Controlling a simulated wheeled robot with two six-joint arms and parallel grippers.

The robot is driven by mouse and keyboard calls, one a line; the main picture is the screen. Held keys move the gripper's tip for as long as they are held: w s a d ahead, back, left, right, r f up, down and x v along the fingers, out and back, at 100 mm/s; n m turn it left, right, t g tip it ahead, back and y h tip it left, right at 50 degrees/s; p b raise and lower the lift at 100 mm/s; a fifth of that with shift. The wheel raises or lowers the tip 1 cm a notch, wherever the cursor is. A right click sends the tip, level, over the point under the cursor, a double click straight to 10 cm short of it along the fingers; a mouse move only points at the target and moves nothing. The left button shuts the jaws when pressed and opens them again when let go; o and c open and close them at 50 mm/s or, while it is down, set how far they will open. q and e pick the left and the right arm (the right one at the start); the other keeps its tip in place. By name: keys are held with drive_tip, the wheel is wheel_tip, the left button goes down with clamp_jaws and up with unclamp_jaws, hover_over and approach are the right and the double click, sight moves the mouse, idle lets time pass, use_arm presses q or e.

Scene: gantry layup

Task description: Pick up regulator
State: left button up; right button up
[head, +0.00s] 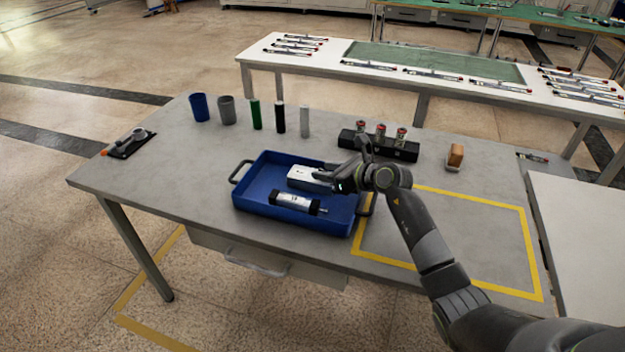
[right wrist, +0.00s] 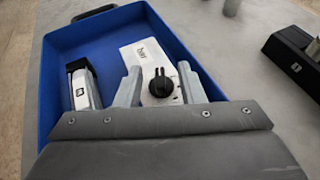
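A white box-shaped unit (head: 304,176) lies in the blue tray (head: 245,205). In the right wrist view it (right wrist: 145,54) carries a black knob (right wrist: 161,88) and dark lettering; it may be the regulator, but I cannot read the label. My right gripper (head: 341,166) is over the right part of the tray, at the unit's right end. In the right wrist view its two fingers (right wrist: 159,72) stand apart, with the knob seen between them and no visible grip. A silver cylinder with black ends (head: 295,202) lies nearer the tray's front. My left gripper does not show.
Behind the tray stand a blue cup (head: 199,107), a grey cup (head: 227,110) and several upright tubes. A black rack (head: 378,147) with red-topped parts stands behind my right gripper. The yellow-outlined area (head: 470,235) right of the tray is largely clear, below my arm.

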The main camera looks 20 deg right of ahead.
drive_tip(key=shift+c, duration=0.2)
clamp_jaws()
drive_tip(key=shift+r, duration=0.1)
idle(1.0)
